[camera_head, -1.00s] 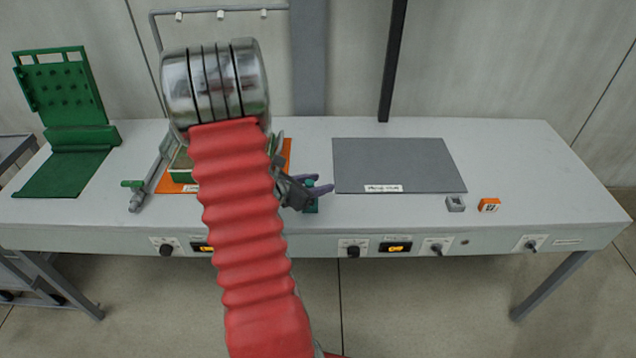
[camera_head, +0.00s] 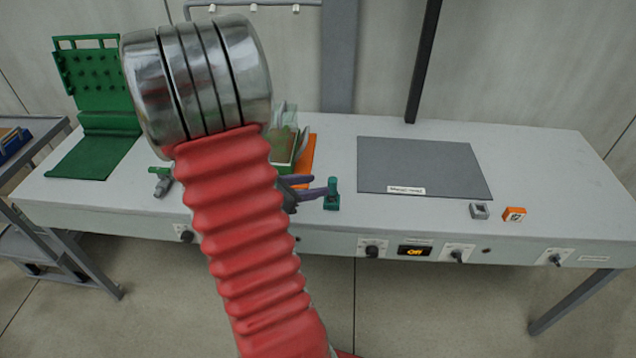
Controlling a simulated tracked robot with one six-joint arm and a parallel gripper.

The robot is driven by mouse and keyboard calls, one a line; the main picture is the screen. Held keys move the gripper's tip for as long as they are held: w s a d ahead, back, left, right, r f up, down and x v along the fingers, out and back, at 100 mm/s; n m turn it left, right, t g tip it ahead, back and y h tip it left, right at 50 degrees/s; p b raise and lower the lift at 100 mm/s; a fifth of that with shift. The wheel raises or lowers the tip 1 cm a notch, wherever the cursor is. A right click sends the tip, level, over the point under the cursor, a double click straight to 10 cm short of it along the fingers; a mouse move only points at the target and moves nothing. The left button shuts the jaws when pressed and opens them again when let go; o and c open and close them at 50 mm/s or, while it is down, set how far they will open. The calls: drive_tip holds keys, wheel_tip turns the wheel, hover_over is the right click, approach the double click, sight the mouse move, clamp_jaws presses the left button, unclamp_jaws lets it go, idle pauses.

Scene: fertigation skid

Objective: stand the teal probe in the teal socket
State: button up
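A small teal piece (camera_head: 332,194) stands upright near the front edge of the bench, with a narrow upper part on a wider base. It looks like the teal probe standing in the teal socket, but at this size I cannot separate the two for certain. My gripper (camera_head: 318,185) is just left of it, with two purple fingers pointing right and spread apart. The fingers look empty. The lower fingertip is very close to the teal piece, and I cannot tell whether it touches. My red arm sleeve and metal wrist hide part of the bench to the left.
An orange mat (camera_head: 306,160) with a green-sided container (camera_head: 283,150) lies behind my gripper. A green-handled valve (camera_head: 162,181) and green pegboard stand (camera_head: 95,85) are left.

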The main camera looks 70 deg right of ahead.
idle(0.8)
drive_tip(key=w+a+r+m+t+y, duration=0.3)
drive_tip(key=w+a+r+t, duration=0.1)
drive_tip(key=a, duration=1.1)
drive_tip(key=w+a+r+m+t+y, duration=0.4)
drive_tip(key=w+a+r, duration=0.1)
drive_tip(key=a, duration=1.1)
drive_tip(key=w+a+r+m+t+y, duration=0.3)
drive_tip(key=w+a+r+m+t, duration=0.1)
drive_tip(key=a, duration=1.1)
wheel_tip(320, 180, up, 3)
drive_tip(key=shift+w+a+f+y, duration=0.2)
drive_tip(key=shift+w+y, duration=0.2)
drive_tip(key=shift+w, duration=0.2)
drive_tip(key=shift+d, duration=0.1)
